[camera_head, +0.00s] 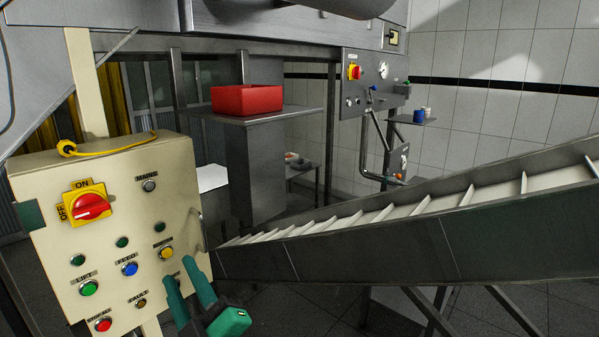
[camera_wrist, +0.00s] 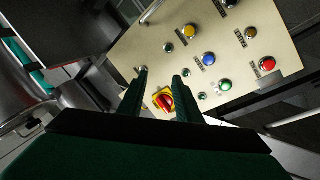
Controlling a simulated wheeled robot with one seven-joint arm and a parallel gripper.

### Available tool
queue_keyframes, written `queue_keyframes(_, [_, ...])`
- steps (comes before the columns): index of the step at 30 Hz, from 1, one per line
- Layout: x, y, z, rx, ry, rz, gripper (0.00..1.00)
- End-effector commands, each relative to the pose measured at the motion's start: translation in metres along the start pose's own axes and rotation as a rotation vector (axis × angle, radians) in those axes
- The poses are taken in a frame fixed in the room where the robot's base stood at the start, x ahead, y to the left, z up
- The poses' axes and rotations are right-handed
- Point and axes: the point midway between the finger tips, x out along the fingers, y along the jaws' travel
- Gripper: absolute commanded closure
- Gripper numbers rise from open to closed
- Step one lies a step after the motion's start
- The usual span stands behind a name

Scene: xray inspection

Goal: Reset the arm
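My gripper (camera_head: 181,270) is green and sits low in the head view, in front of the lower right part of the cream control panel (camera_head: 120,205). Its two fingers point up towards the panel and stand apart with nothing between them. In the wrist view the fingers (camera_wrist: 160,76) are also spread and empty. The red rotary switch on its yellow plate (camera_head: 90,206) is at the panel's upper left; in the wrist view this switch (camera_wrist: 165,101) shows through the gap between the fingers. How far the fingertips are from the panel is hard to tell.
The panel carries green (camera_head: 89,287), blue (camera_head: 129,268), yellow (camera_head: 166,252) and red (camera_head: 103,324) buttons. A slatted conveyor (camera_head: 400,240) slopes up to the right beside my gripper. A red bin (camera_head: 247,99) stands on a metal shelf behind. A yellow cable (camera_head: 110,149) lies on the panel's top.

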Motion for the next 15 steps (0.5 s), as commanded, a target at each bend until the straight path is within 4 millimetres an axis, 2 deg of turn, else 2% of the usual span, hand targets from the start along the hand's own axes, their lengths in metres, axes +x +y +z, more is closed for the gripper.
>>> queue_keyframes(1, [-0.007, -0.006, 0.016, 0.053, -0.021, 0.02, 0.69])
queue_keyframes(3, [-0.017, -0.011, 0.034, 0.117, -0.044, 0.053, 0.69])
queue_keyframes(8, [-0.043, -0.026, 0.075, 0.25, -0.101, 0.128, 0.69])
queue_keyframes(15, [-0.095, -0.055, 0.132, 0.414, -0.197, 0.236, 0.69])
